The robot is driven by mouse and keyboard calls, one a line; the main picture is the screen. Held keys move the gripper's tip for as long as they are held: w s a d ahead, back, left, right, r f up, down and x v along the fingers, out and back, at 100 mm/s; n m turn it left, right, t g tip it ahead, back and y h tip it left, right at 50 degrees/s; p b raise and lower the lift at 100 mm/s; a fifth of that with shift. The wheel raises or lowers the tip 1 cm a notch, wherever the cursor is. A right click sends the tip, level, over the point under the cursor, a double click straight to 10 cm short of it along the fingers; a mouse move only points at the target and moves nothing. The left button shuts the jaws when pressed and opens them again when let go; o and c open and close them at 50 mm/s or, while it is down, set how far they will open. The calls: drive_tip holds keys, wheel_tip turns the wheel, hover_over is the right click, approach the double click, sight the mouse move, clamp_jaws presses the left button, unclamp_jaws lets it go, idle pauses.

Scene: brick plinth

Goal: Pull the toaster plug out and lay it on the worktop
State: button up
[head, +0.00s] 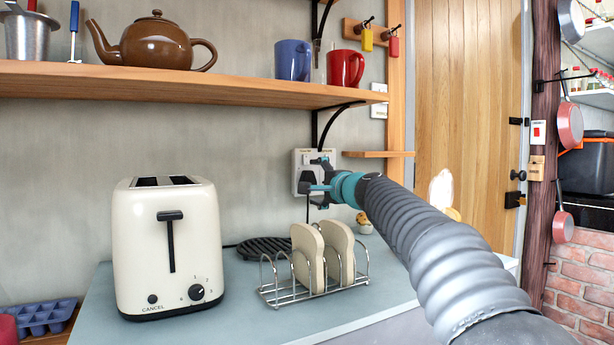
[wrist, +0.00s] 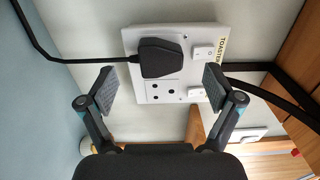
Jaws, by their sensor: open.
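The black toaster plug (wrist: 160,57) sits in the upper outlet of a white socket plate (wrist: 216,73), beside a switch and a "TOASTER" label. Its cord runs off to the left in the wrist view. My gripper (wrist: 159,86) is open, its two fingers apart on either side of the plate's middle, short of the plug and not visibly touching it. In the head view my gripper (head: 320,178) is in front of the socket plate (head: 301,157) and partly hides it. The cream toaster (head: 140,250) stands upright on the grey-blue worktop (head: 250,318).
A wooden shelf (head: 200,85) with a teapot and mugs overhangs the worktop. The worktop's front strip is clear.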

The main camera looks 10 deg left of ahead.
sight(310, 181)
drive_tip(key=shift+p+x, duration=0.55)
drive_tip(key=shift+x, duration=0.95)
drive_tip(key=shift+f+b, duration=0.1)
drive_tip(key=shift+b, duration=0.2)
drive_tip(key=shift+s, duration=0.1)
drive_tip(key=c, duration=1.6)
drive_tip(key=shift+o, duration=0.2)
drive_tip(key=shift+b+v, duration=0.9)
drive_tip(key=shift+v, duration=0.4)
drive_tip(key=shift+b+v, duration=0.95)
drive_tip(key=shift+v, duration=0.7)
drive_tip(key=shift+d, duration=0.1)
